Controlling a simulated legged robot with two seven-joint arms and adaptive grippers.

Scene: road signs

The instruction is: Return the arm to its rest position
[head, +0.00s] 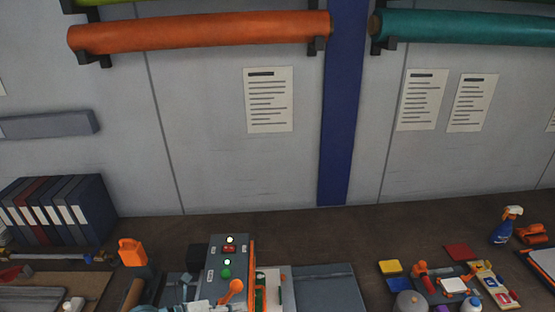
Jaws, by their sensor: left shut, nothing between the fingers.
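My left gripper (184,288) shows only in part at the bottom edge, just left of the grey control box (228,262). It is small and dark here, shut, with nothing between its fingers. The rest of its arm is cut off by the frame. My right gripper is not in view. The control box has lit buttons, a red switch and an orange lever (232,290) at its front right.
A dark bench runs along the wall. Orange (200,32) and teal (465,28) rolls hang above. The bench's back middle is clear.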

